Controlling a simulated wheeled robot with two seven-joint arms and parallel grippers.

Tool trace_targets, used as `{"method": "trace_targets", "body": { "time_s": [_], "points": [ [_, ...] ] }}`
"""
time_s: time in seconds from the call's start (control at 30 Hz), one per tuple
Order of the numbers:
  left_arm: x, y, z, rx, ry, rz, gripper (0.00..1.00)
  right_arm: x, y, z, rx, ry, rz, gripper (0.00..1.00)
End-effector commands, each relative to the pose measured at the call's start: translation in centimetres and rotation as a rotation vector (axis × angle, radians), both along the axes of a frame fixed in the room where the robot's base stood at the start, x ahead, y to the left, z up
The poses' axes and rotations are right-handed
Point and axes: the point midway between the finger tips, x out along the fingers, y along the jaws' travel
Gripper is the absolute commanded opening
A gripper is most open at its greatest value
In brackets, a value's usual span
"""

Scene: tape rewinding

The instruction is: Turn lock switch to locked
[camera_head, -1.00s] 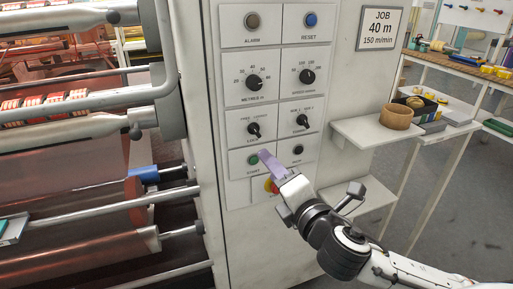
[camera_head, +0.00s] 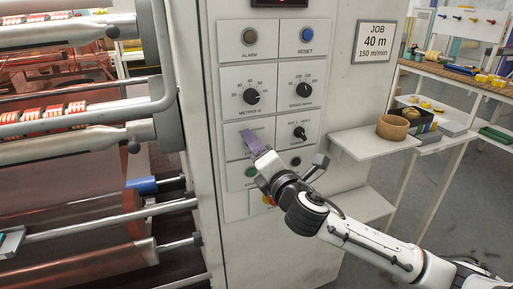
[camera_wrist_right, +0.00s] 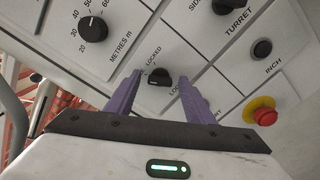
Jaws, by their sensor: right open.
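The lock switch (camera_wrist_right: 160,77) is a black rotary knob on a white panel plate. In the right wrist view it sits between the tips of my right gripper's two purple fingers (camera_wrist_right: 157,95), with a gap on both sides. A "LOCKED" label shows beside it. Whether the fingertips reach past the knob's face I cannot tell. In the head view my right gripper (camera_head: 257,143) is in front of the lock switch's plate and hides the knob. My left gripper is not in view.
The metres dial (camera_head: 251,97) is above and the turret knob (camera_head: 300,133) to the right. The green start button (camera_head: 250,172), inch button (camera_wrist_right: 262,48) and red emergency stop (camera_wrist_right: 264,111) are close by.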

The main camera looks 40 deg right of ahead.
Motion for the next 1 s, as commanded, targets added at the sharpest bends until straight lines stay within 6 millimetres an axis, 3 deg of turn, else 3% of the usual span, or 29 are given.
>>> {"method": "trace_targets", "body": {
  "time_s": [0.13,0.37,0.67,1.0],
  "points": [
    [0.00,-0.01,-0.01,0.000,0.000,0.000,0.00,-0.02,0.02,-0.03,0.001,0.000,0.000,0.45],
    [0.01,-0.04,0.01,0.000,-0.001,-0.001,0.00,-0.04,0.01,-0.04,0.001,0.001,-0.001,0.07],
    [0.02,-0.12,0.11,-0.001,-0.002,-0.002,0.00,-0.06,0.03,-0.08,0.036,-0.006,0.000,0.07],
    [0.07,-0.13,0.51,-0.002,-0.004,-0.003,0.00,-0.06,0.02,-0.11,0.252,-0.057,-0.002,0.07]
  ]
}}
